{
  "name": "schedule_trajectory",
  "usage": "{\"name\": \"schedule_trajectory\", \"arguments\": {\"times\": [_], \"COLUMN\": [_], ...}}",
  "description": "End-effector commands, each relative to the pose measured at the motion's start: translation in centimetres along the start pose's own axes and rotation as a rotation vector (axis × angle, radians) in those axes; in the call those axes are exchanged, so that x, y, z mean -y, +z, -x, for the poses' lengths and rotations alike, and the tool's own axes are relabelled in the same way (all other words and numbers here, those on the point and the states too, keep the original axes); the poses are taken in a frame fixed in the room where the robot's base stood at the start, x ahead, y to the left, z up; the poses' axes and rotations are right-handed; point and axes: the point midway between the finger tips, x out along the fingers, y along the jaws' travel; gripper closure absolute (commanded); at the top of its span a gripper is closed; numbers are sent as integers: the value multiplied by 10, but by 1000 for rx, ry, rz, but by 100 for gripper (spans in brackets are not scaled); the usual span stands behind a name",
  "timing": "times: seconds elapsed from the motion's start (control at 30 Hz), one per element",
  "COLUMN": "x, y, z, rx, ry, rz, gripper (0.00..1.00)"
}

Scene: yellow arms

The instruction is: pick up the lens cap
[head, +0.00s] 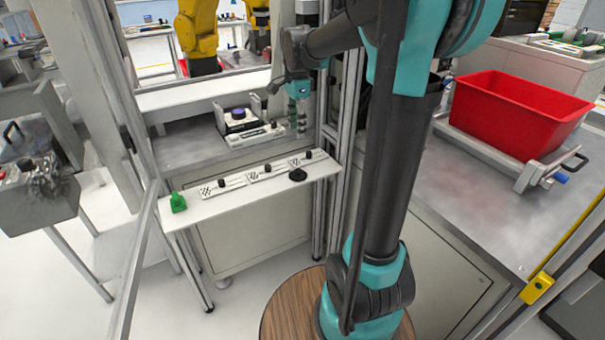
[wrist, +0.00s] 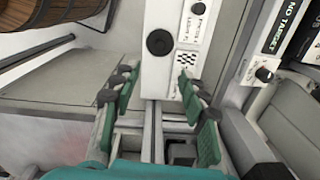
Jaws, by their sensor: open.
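The lens cap appears to be a flat black disc (head: 297,175) lying on the right part of a narrow white shelf (head: 190,213). In the wrist view the black disc (wrist: 160,42) lies on the white surface, beyond the fingertips and roughly centred between them. My gripper (head: 299,132) is behind and above the shelf in the head view, fingers pointing down. In the wrist view its green fingers (wrist: 158,84) are spread apart with nothing between them. The gripper and disc are apart.
White plates with checker patterns and dark knobs (head: 268,168) lie behind the disc. A white device with a dark round top (head: 238,115) sits behind. Metal frame posts (head: 348,110) stand close right of my gripper.

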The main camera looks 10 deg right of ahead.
Motion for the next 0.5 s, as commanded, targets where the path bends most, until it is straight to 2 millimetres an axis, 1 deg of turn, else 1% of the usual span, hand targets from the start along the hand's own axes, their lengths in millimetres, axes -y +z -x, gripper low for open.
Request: {"name": "schedule_trajectory", "arguments": {"times": [0.03,0.1,0.2,0.27,0.5], "x": [6,11,12,12,11], "y": [1,1,1,1,1], "z": [5,9,5,-4,-50], "rx": [1,1,2,2,2], "ry": [10,19,24,24,23], "rz": [-37,-76,-98,-99,-97], "gripper": [56,56,56,56,56]}}
